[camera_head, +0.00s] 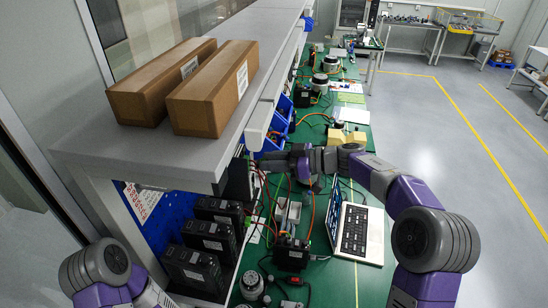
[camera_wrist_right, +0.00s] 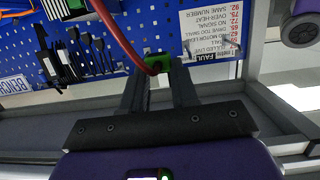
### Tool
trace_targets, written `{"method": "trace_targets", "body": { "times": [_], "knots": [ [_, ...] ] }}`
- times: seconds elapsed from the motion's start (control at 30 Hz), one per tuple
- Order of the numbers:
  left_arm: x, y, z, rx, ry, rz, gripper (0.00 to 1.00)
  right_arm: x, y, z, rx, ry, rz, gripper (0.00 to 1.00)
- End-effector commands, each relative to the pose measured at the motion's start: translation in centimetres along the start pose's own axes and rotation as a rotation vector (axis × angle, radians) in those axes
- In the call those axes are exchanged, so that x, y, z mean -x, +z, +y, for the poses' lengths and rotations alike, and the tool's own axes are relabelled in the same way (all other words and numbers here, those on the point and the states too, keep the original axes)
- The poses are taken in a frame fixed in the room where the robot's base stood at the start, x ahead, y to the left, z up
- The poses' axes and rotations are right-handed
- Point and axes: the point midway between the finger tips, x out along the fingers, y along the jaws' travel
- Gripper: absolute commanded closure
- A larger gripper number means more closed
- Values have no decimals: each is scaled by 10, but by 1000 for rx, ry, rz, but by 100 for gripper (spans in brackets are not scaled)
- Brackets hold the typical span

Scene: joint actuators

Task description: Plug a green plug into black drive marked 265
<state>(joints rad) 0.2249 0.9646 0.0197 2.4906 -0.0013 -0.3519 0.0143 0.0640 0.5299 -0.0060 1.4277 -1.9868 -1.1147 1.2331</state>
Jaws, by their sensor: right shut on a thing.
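My right gripper (camera_head: 270,161) reaches left under the grey shelf edge in the head view. In the right wrist view its two dark fingers (camera_wrist_right: 160,84) are closed on a small green plug (camera_wrist_right: 181,78) with a thick red cable (camera_wrist_right: 122,38) running up from it. Black drives (camera_head: 218,213) stand in a row below the shelf, left of the bench; two more drives (camera_head: 207,241) and (camera_head: 192,269) sit nearer. Another dark unit (camera_head: 239,181) is partly hidden by the shelf. Their labels are too small to read, so I cannot tell which is 265. My left gripper is out of view.
Two cardboard boxes (camera_head: 211,88) lie on the shelf (camera_head: 150,150). A laptop (camera_head: 355,228) lies open on the green bench (camera_head: 340,284), among loose cables and motors. A blue pegboard (camera_wrist_right: 215,60) with hanging tools and a fault sheet (camera_wrist_right: 211,35) is behind the plug.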

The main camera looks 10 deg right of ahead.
Motion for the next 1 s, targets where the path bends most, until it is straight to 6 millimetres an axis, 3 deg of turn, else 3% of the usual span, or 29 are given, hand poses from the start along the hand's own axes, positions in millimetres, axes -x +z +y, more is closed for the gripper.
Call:
{"method": "trace_targets", "body": {
  "times": [0.3,0.73,1.0],
  "knots": [
    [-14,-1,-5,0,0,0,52,1,0,-58,2,-1,0,100],
    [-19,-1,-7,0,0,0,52,4,-1,-140,2,0,1,100],
    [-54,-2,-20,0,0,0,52,-9,64,-140,-3,-1,-1,100]
  ]
}}
